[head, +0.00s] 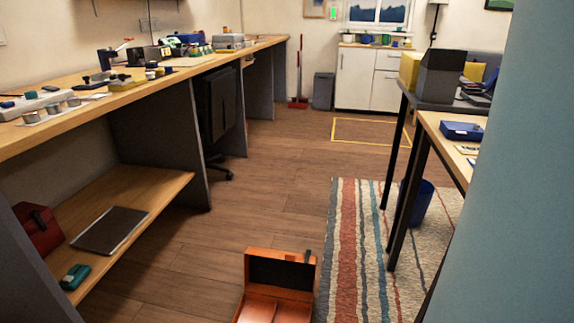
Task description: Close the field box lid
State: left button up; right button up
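An orange box (268,309), which looks like the field box, stands on the wooden floor at the bottom centre of the head view. Its lid (280,272) is open and stands up at the back, showing a dark inner lining. A small dark piece sticks up at the lid's top right corner. The inside of the box looks orange and split by a divider. The box's front is cut off by the lower picture edge. Neither of my grippers is in view.
A striped rug (345,250) lies right of the box. A long workbench (140,92) with a low shelf (150,185) runs along the left. A black-legged table (445,125) and a large blue-grey surface (510,200) take the right. The wooden floor beyond the box is clear.

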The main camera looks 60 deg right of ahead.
aim_at(268, 271)
jog(key=z, duration=1.8)
